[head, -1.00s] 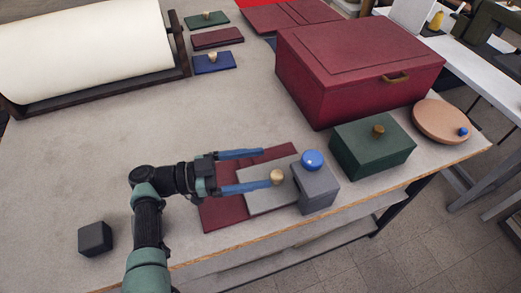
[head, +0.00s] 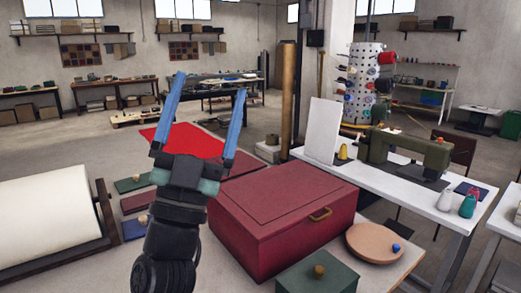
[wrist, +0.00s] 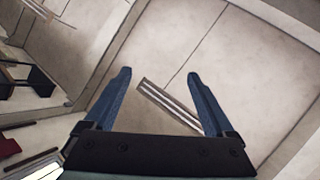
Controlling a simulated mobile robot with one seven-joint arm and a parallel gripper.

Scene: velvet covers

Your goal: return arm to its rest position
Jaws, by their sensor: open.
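My gripper (head: 210,110) points upward in the head view, raised above the worktable. Its two blue fingers are wide apart with nothing between them. In the wrist view the gripper (wrist: 158,88) is also open and empty, and the camera faces the ceiling and a light strip (wrist: 168,103). My dark arm stands upright in front of the table and hides part of the small lids behind it.
A large dark red box (head: 285,215) stands on the table, with a green box (head: 318,278) and a round tan lid (head: 374,243) beside it. A white roll (head: 45,220) lies at left. A sewing machine (head: 405,152) stands on a white table behind. The air around my gripper is clear.

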